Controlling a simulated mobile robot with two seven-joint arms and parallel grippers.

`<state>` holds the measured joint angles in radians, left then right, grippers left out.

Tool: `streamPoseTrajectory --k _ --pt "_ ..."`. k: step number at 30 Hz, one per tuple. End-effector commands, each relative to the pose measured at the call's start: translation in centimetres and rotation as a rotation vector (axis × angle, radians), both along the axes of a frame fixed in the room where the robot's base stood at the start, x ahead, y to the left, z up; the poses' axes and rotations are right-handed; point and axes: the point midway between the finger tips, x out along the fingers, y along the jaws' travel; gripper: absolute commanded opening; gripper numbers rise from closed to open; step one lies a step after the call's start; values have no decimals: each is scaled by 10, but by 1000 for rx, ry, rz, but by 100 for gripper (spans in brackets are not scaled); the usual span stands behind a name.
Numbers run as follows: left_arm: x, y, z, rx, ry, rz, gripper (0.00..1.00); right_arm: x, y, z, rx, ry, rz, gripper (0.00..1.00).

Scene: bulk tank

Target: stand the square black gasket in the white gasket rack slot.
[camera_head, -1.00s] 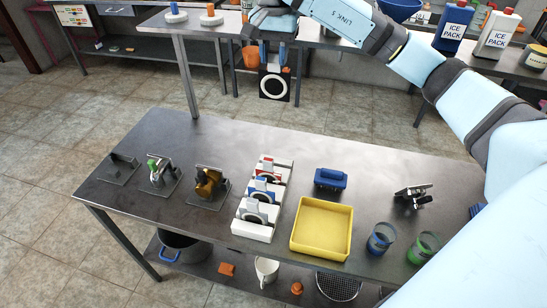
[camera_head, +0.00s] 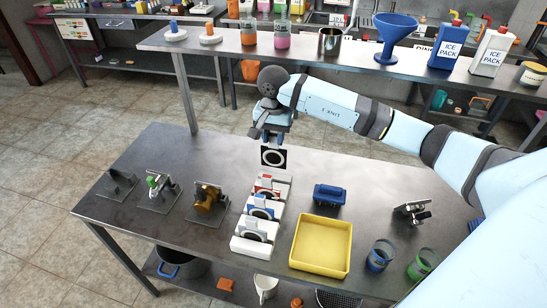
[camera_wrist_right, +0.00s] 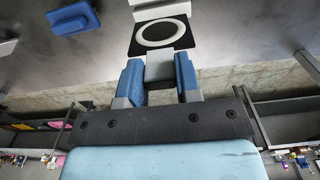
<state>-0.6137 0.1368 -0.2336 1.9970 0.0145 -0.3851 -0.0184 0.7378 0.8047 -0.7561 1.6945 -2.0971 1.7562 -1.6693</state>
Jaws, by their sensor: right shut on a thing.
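The square black gasket (camera_head: 283,151) has a white ring on its face and hangs upright over the far end of the gasket rack. My right gripper (camera_head: 271,138) is shut on its pale grey tab. In the right wrist view, the gasket (camera_wrist_right: 138,46) is just beyond the blue fingertips (camera_wrist_right: 160,75). The white gasket rack (camera_head: 246,246) stands on the steel table with red, blue and white sections, holding other ringed gaskets. A white rack part (camera_wrist_right: 160,11) shows just beyond the gasket in the wrist view. Whether gasket and rack touch cannot be told. My left gripper is not in view.
A yellow tray (camera_head: 320,246) and a blue block (camera_head: 329,195) stand right of the rack. Metal fixtures, including an amber one (camera_head: 208,201), stand to its left. Two jars stand at the front right. The table behind the rack is mostly clear.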

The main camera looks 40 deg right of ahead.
Motion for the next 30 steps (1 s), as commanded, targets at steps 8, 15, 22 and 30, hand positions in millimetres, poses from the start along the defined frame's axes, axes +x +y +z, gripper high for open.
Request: streamPoseTrajectory --k 8,15,22,30 --pt "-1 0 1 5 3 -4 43 0 1 -43 1 -1 1 0" --pt "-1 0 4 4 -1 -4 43 -1 0 -67 1 2 -1 0" --pt "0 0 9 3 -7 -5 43 0 0 -88 0 -1 0 0" --pt "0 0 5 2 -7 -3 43 0 0 -92 -1 -2 1 0"
